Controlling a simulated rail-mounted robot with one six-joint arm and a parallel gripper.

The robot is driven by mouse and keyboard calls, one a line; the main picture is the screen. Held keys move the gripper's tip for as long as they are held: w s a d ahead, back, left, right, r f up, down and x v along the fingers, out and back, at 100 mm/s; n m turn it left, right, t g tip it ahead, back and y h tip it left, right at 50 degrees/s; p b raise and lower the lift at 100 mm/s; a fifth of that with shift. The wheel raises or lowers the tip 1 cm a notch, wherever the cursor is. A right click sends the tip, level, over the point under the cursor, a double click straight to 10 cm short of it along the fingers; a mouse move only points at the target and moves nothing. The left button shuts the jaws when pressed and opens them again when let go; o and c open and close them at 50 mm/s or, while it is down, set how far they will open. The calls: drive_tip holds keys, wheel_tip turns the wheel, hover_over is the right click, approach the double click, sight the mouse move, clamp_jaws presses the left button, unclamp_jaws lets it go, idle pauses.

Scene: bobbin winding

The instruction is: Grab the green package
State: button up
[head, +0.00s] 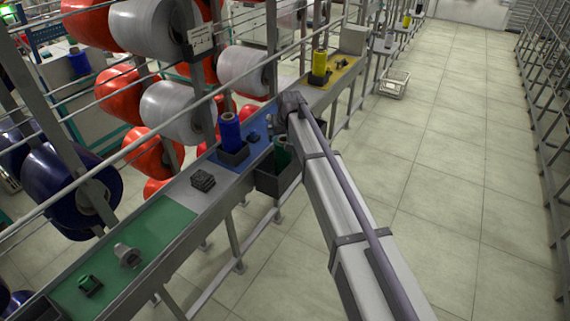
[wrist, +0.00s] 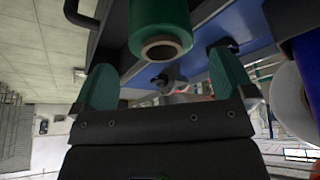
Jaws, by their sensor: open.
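The green package (wrist: 158,18) is a green spool with a pale tube end, at the top of the wrist view. My gripper (wrist: 164,82) is open, with one finger on each side of the picture and the package ahead of and between them; I see no grip on it. In the head view, the end of my arm (head: 291,104) is over the blue section of the bench. Green (head: 283,150) shows just below it, above a dark box (head: 274,181), partly hidden by my arm. My fingertips are not clear there.
A blue spool (head: 230,132) stands in a dark holder on the blue section; a yellow spool (head: 319,62) stands farther back. Dark pieces (head: 202,180) lie on the bench. A green mat (head: 155,229) is nearer. Large reels (head: 180,110) hang on the left.

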sight(283, 139)
drive_tip(key=shift+w+a+f, duration=0.1)
drive_tip(key=shift+f, duration=0.35)
drive_tip(key=b+x, duration=0.5)
drive_tip(key=shift+f, duration=0.3)
drive_tip(key=shift+r, duration=0.25)
drive_tip(key=shift+c, duration=0.5)
drive_tip(key=c, duration=1.3)
drive_tip(key=shift+r+p, duration=0.1)
drive_tip(key=shift+p, duration=0.25)
